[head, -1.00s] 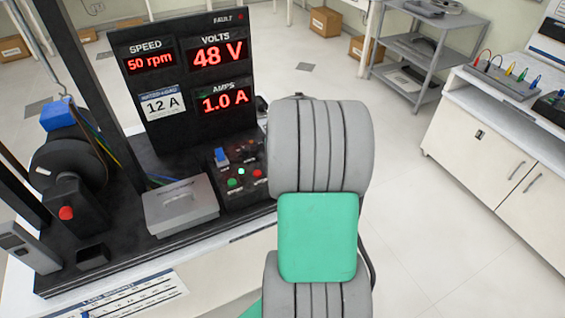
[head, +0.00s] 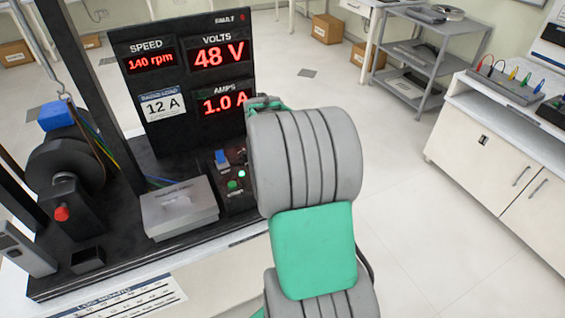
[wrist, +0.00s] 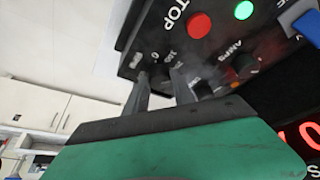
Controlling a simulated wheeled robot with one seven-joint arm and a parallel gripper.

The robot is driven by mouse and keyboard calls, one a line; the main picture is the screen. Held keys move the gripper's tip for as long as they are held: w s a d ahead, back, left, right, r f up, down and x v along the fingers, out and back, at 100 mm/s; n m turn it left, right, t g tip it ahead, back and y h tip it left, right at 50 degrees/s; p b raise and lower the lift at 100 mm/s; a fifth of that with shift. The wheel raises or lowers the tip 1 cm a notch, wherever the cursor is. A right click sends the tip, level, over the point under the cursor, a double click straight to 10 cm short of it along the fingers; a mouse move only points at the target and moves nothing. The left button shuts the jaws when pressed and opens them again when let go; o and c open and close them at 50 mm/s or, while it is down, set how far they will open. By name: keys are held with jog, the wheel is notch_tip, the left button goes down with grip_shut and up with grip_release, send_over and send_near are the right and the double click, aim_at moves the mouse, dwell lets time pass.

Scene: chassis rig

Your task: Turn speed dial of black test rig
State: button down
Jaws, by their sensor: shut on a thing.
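The black test rig (head: 125,130) stands at the left in the head view. Its speed display (head: 150,62) reads 140 rpm. In the wrist view, my gripper (wrist: 162,84) has its two fingers at the edge of the black control panel (wrist: 205,55), on either side of the dark speed dial (wrist: 160,74). The gripper is shut on the dial, which is mostly hidden between the fingers. Scale marks show just above it. In the head view my arm covers the gripper and the dial.
A red STOP button (wrist: 199,24), a lit green lamp (wrist: 243,10) and a blue switch (head: 221,158) are near the dial. A grey box (head: 180,208) sits on the rig base. Floor to the right is clear, up to white cabinets (head: 500,165).

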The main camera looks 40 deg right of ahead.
dwell(0.3)
jog(key=c, duration=1.1)
grip_release()
jog(key=shift+r, duration=0.1)
jog(key=v, duration=0.7)
jog(key=shift+a+r+b, duration=0.15)
jog(key=shift+r+b, duration=0.1)
jog(key=shift+b, duration=0.1)
jog(key=shift+s, duration=0.1)
